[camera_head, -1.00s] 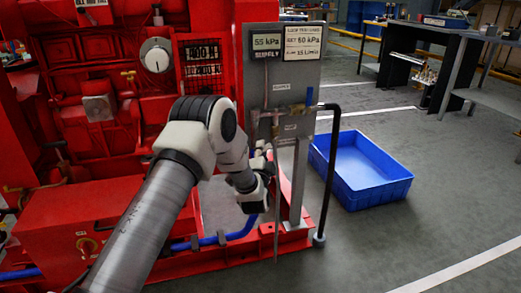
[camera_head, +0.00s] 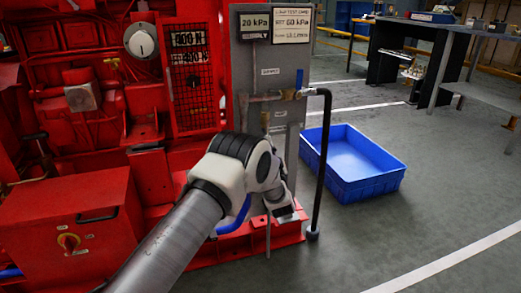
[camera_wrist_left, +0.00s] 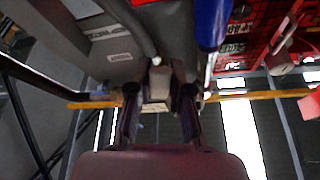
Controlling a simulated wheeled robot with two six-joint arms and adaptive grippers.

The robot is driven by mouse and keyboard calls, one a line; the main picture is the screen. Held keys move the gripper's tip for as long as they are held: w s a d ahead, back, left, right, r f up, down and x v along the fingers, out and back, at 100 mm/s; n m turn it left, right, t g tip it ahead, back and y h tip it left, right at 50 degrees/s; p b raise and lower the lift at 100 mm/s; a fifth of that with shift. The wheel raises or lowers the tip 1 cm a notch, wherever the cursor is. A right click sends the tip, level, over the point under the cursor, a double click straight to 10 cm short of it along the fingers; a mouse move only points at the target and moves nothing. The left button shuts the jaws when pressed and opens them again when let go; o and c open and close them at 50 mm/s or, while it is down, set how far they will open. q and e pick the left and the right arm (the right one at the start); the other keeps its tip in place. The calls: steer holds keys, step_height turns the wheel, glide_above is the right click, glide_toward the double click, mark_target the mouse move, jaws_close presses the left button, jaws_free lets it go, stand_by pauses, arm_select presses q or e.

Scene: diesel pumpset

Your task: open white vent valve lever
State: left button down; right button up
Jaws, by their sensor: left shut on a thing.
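My left gripper (camera_head: 287,212) is low in front of the grey panel (camera_head: 262,58), and the wrist hides its grip in the head view. In the left wrist view the two dark fingers (camera_wrist_left: 160,110) are closed on both sides of a small pale piece, which looks like the white vent valve lever (camera_wrist_left: 157,84). The lever cannot be made out in the head view. A blue-handled valve (camera_head: 299,82) sits higher on the panel's pipework. The panel's left display (camera_head: 254,22) reads 20 kPa. My right gripper is not in view.
The red pumpset (camera_head: 75,140) fills the left side. A black pipe (camera_head: 322,165) stands just right of the panel. A blue crate (camera_head: 352,185) is on the floor beyond it. A blue bar (camera_wrist_left: 212,22) is close by in the left wrist view. Open floor lies at the right.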

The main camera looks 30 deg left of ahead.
arm_select(q)
steer(key=n, duration=0.2)
steer(key=w+d+n+g+y+b, duration=0.1)
steer(key=n, duration=0.1)
steer(key=shift+w+d+f, duration=0.1)
steer(key=shift+w, duration=0.1)
steer(key=shift+n+g+y, duration=0.3)
steer(key=shift+y, duration=0.1)
steer(key=c, duration=1)
jaws_free()
steer(key=shift+c, duration=0.2)
steer(key=shift+d, duration=0.1)
steer(key=v, duration=1.2)
